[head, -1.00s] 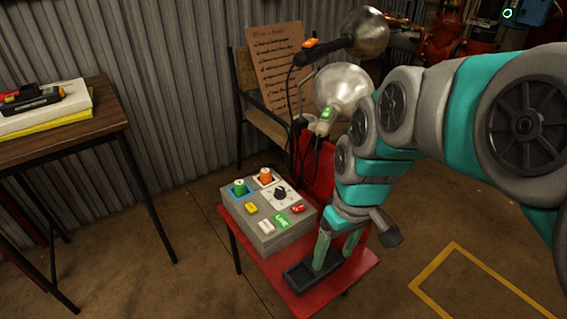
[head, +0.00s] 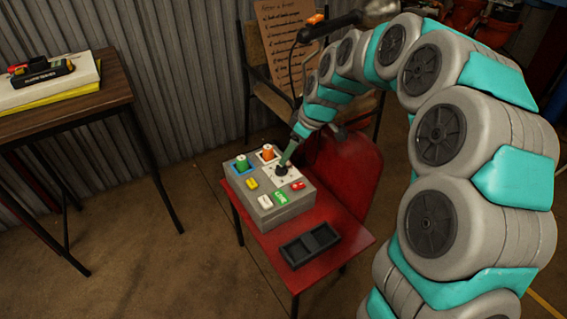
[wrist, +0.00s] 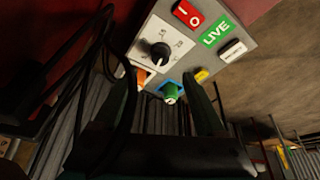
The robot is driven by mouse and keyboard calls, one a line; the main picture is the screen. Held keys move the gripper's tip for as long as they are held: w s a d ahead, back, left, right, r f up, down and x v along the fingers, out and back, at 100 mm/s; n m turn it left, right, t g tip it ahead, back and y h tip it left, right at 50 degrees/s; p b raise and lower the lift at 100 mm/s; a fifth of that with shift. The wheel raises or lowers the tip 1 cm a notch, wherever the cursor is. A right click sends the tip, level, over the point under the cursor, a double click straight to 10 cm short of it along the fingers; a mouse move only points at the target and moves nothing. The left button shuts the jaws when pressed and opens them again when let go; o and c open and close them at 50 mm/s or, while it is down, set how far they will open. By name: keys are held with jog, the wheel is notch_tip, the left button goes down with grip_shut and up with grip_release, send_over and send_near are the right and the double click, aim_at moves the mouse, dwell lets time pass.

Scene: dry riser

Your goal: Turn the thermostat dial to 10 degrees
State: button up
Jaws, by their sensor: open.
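The thermostat dial is a black round knob (head: 281,170) on a white plate on top of the grey control box (head: 262,212). The wrist view shows the dial (wrist: 159,52) with a small white mark and scale marks too small to read surely. My gripper (head: 285,160) points down at the dial and partly covers it in the head view. In the wrist view my gripper's green fingers (wrist: 160,80) are apart and empty, with the dial just beyond the tips, roughly between them. I see no clear contact.
A green plug (head: 241,164) and an orange plug (head: 267,152) stand beside the dial. Yellow, white, green and red labels or switches lie in front. The box sits on a red chair (head: 330,215) with an empty black tray (head: 310,245). Dark cables (wrist: 100,50) hang left in the wrist view.

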aim_at(281, 169)
jog(key=x, duration=0.7)
jog(key=shift+p, duration=0.35)
grip_shut()
